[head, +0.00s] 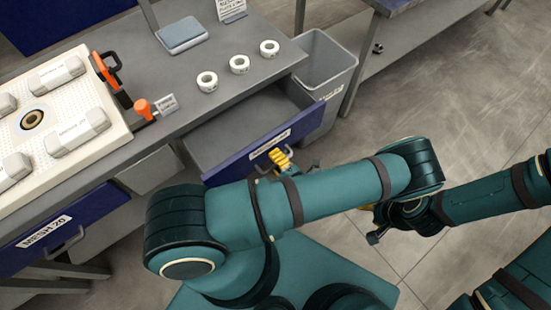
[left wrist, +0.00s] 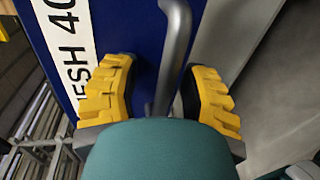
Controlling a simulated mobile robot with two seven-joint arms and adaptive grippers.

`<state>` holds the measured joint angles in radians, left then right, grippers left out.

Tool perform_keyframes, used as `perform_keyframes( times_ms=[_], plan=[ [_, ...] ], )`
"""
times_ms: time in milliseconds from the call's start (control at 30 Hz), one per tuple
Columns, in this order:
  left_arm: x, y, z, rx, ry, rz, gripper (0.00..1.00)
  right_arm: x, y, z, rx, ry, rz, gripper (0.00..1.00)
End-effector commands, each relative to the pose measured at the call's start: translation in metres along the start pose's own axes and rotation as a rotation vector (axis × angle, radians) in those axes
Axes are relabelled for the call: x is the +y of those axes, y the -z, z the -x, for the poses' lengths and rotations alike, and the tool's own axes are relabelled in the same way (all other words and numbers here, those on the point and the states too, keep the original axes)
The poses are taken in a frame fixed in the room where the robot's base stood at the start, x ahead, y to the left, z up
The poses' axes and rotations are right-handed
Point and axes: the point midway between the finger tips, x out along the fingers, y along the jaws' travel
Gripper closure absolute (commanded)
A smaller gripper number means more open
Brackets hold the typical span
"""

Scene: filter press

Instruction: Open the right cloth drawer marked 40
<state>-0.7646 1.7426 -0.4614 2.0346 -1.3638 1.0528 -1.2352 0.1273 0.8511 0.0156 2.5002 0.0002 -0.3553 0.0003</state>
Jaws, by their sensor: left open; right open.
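The right cloth drawer (head: 222,165) has a blue front with a white label and stands pulled out, its grey inside showing and empty where visible. In the left wrist view its blue front (left wrist: 122,20) carries a partly cut-off "MESH 40" label. The grey bar handle (left wrist: 172,60) runs between the two yellow fingers of my left gripper (left wrist: 163,93), which is open with gaps on both sides. In the head view my left gripper (head: 282,160) is at the handle, partly hidden by my arm. My right gripper (head: 373,222) is open, mostly hidden, above the floor.
A closed blue drawer marked MESH 20 (head: 50,238) is at left. On the bench are a white plate (head: 60,170) with blocks, several white rolls (head: 207,80) and an orange tool (head: 110,75). A grey bin (head: 325,65) stands beyond the open drawer.

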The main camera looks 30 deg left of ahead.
Motion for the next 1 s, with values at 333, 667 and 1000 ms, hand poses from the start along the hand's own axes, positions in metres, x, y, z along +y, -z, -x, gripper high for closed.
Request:
perform_keyframes(
  times_ms=[333,667,1000],
  plan=[
    [0.000,-0.001,0.049,-0.002,0.002,0.001,0.57,0.000,0.000,0.000,0.000,0.000,0.000,0.53],
    [0.001,0.000,0.073,0.000,0.000,0.000,0.57,0.000,0.000,0.000,0.000,0.000,0.000,0.53],
    [0.000,-0.001,0.071,0.012,0.009,0.008,0.57,0.000,0.000,0.000,0.000,0.000,0.000,0.53]
  ],
)
